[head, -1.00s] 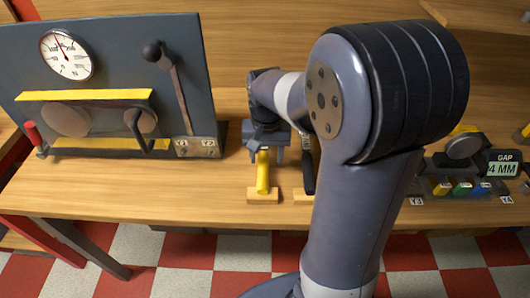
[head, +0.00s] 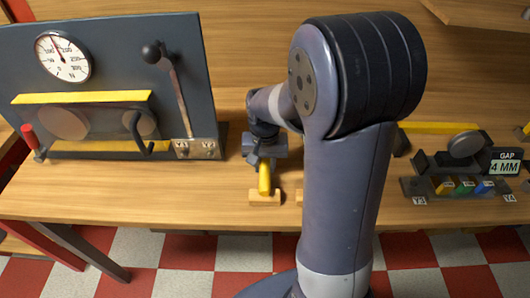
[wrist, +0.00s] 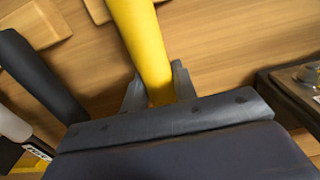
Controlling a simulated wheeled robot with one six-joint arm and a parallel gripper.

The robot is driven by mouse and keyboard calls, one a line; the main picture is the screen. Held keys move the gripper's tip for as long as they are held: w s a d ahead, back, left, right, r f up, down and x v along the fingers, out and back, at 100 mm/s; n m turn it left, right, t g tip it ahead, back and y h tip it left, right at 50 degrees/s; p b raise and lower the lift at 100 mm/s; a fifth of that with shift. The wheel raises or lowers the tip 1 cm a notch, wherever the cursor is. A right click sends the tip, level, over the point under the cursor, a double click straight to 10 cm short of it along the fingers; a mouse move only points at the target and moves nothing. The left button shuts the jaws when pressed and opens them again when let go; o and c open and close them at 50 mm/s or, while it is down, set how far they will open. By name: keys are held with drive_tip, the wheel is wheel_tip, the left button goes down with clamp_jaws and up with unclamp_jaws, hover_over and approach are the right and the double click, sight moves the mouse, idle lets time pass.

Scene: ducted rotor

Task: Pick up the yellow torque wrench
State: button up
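The yellow torque wrench (head: 264,179) lies with its near end at a small wooden rest on the bench, partly hidden by my gripper. In the wrist view its yellow handle (wrist: 143,45) runs down between my two fingers. My gripper (wrist: 158,85) is down over the wrench, with a finger close against each side of the handle, and looks shut on it. My gripper also shows in the head view (head: 262,163), where its fingertips are hard to make out.
The wooden rest (head: 265,198) is near the bench's front edge. A dark-handled tool (wrist: 38,75) lies beside the wrench in the wrist view. A grey panel with a gauge (head: 62,57) and lever stands left. A gap display (head: 505,164) and coloured blocks (head: 464,187) are right.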

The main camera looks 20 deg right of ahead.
clamp_jaws()
